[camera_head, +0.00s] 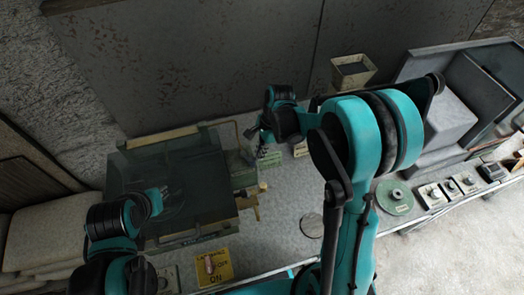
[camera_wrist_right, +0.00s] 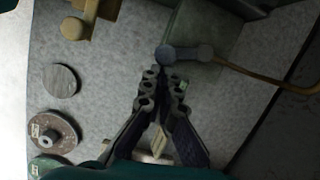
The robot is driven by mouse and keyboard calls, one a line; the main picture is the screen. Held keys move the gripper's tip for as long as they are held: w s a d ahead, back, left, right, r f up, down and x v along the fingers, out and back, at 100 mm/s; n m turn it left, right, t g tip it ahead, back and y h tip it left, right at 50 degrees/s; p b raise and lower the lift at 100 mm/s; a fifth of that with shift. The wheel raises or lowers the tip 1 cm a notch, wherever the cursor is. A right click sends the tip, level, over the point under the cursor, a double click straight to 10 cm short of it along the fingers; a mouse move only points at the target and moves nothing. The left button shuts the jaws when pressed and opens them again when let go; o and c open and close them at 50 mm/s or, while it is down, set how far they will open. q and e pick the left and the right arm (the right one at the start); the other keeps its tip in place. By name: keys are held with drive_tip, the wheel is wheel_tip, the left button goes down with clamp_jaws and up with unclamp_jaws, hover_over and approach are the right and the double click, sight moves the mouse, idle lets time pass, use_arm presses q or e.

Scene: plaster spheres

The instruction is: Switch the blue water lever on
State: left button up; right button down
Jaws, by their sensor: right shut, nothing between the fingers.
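In the right wrist view a blue-grey lever (camera_wrist_right: 186,52) with a round end sits at a greenish box (camera_wrist_right: 205,28), with a yellow pipe running off to the right. My right gripper (camera_wrist_right: 161,76) has its fingertips together and empty, just below the lever's round end in the picture; I cannot tell whether they touch. In the head view my right gripper (camera_head: 256,146) is above the bench beside the green box (camera_head: 242,177), where the lever cannot be made out. My left gripper (camera_head: 163,192) hangs over the dark glass-topped case; its finger opening is unclear.
The dark case (camera_head: 190,225) stands left of the green box. A yellow ON/OFF plate (camera_head: 214,267) lies at the front edge. A green disc (camera_head: 394,197) and several small dial blocks are at right. A grey wall (camera_head: 200,60) stands behind.

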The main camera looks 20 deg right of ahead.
use_arm(q)
drive_tip(key=shift+f+b, duration=0.35)
drive_tip(key=shift+f, duration=0.3)
use_arm(e)
drive_tip(key=shift+s+a+m, duration=0.7)
drive_tip(key=shift+a+m, duration=0.3)
drive_tip(key=shift+m, duration=0.2)
